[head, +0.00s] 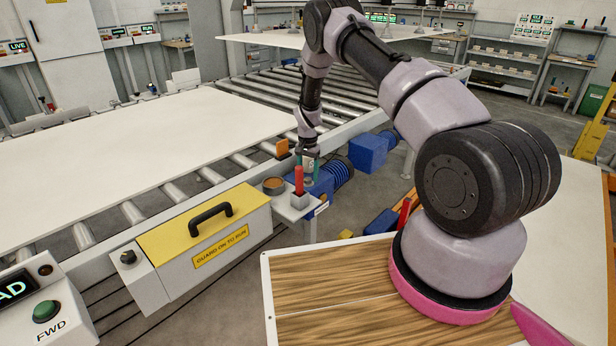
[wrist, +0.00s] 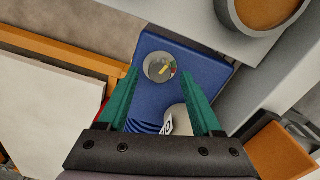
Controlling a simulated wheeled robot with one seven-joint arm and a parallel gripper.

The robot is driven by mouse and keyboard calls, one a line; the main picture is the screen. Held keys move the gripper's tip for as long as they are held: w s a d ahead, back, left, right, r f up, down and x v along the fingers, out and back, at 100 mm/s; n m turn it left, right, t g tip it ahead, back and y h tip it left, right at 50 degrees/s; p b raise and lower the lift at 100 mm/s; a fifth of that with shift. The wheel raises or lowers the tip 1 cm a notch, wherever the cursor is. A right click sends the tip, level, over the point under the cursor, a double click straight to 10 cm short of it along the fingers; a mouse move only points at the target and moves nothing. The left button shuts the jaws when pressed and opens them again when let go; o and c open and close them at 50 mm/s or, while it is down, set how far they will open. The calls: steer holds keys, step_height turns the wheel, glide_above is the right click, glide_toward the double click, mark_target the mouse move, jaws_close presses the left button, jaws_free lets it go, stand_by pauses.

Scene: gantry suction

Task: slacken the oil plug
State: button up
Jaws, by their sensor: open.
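My gripper (wrist: 160,72) is open, its two green fingers spread and pointing down at a blue unit (wrist: 205,68). Between the fingertips, in the wrist view, is a round grey fitting (wrist: 152,67) with small red, yellow and green marks on its face. Nearer the gripper's palm, a pale cylinder (wrist: 177,113) with a white label shows between the fingers, partly hidden. I cannot tell which of the two is the oil plug. In the head view my gripper (head: 311,174) is over the blue unit (head: 322,190) beside the conveyor; the fittings are hidden there.
A grey shelf by the conveyor carries a brown-filled cup (head: 274,184) and a red-handled item (head: 299,179) in a white holder. A yellow-topped guard box (head: 205,230) is to the left. A wood-topped surface (head: 310,290) is in front.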

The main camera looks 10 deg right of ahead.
steer(key=shift+f, duration=0.6)
jaws_close()
steer(key=shift+n, duration=3.3)
